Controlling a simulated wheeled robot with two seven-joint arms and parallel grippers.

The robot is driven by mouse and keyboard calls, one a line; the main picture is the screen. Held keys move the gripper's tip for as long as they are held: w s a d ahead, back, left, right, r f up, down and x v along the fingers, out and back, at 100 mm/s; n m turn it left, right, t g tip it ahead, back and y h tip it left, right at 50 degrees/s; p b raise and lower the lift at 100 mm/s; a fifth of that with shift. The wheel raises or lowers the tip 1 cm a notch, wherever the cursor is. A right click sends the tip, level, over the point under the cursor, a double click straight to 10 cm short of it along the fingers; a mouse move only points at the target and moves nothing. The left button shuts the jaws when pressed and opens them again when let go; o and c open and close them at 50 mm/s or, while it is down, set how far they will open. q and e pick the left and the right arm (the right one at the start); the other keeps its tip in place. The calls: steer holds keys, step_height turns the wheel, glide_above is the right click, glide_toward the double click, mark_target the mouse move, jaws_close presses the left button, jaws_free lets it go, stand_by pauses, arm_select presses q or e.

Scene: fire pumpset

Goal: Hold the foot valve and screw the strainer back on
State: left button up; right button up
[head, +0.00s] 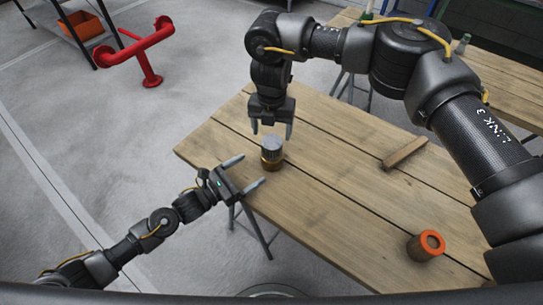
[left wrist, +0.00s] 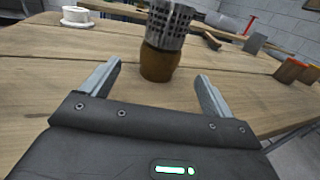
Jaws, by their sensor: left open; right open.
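The foot valve (head: 271,163) is a brass-brown body standing upright on the wooden table, and it also shows in the left wrist view (left wrist: 160,63). The grey perforated strainer (head: 272,144) sits on top of it; the left wrist view shows its holes (left wrist: 169,22). I cannot tell whether it is threaded on. My left gripper (head: 248,171) is open and empty at the table's left edge, its fingers (left wrist: 158,85) pointing toward the valve body but short of it. My right gripper (head: 272,129) is open, pointing down just above the strainer, apart from it.
An orange-topped cylinder (head: 427,245) stands at the table's front right. A wooden block (head: 404,153) lies right of the valve. The table (head: 335,195) is otherwise mostly clear. A red pipe stand (head: 148,62) is on the floor at the back left. A white round object (left wrist: 76,16) shows in the left wrist view.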

mark_target(263, 162)
arm_select(q)
steer(key=x, duration=0.8)
steer(key=shift+w+d, duration=0.15)
steer(key=shift+d, duration=0.25)
steer(key=shift+r, duration=0.1)
arm_select(e)
steer(key=shift+s+r, duration=0.1)
arm_select(q)
steer(key=shift+c, duration=0.4)
